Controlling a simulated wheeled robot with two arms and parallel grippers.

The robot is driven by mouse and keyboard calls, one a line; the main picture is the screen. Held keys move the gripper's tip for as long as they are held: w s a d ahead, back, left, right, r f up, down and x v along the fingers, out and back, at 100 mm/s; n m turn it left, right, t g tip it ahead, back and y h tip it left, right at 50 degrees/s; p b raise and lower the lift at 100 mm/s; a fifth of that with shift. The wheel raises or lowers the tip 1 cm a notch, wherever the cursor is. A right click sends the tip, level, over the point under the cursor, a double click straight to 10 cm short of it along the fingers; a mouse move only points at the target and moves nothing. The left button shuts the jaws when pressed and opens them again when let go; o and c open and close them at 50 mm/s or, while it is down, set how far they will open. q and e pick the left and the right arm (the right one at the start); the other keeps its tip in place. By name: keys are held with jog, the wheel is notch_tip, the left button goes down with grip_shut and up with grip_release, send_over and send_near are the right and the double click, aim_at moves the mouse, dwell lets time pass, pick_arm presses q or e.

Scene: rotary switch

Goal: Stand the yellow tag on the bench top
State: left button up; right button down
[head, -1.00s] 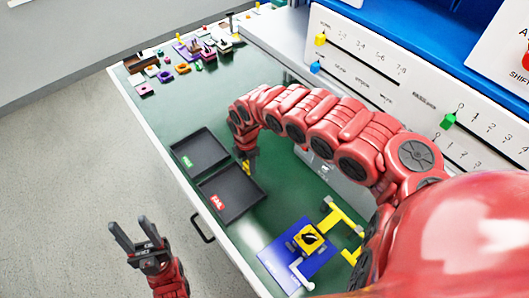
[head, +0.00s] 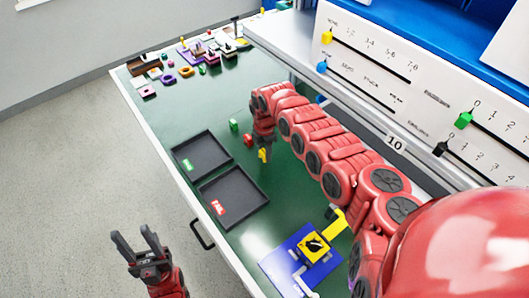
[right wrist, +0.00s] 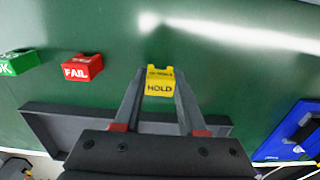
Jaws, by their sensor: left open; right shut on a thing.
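The yellow tag (head: 263,155), marked HOLD, is over the green bench top (head: 215,100), right of the black trays. In the right wrist view the tag (right wrist: 160,82) sits between the fingertips of my right gripper (right wrist: 160,90), which is shut on it. The tag's lettered face shows to the wrist camera. I cannot tell whether its lower edge touches the bench. My right gripper (head: 264,146) points down in the head view. My left gripper (head: 139,243) is open and empty, off the bench's front edge.
A green tag (head: 234,125) and a red FAIL tag (head: 248,140) stand close by the yellow tag. Two black trays (head: 228,171) lie nearer the front edge. A blue plate with a yellow rotary switch (head: 314,247) is at the near end. Small parts crowd the far end.

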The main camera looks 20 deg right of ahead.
jog(key=shift+f, duration=0.6)
jog(key=shift+f, duration=0.25)
jog(key=shift+c, duration=2.4)
grip_release()
jog(key=shift+r, duration=0.1)
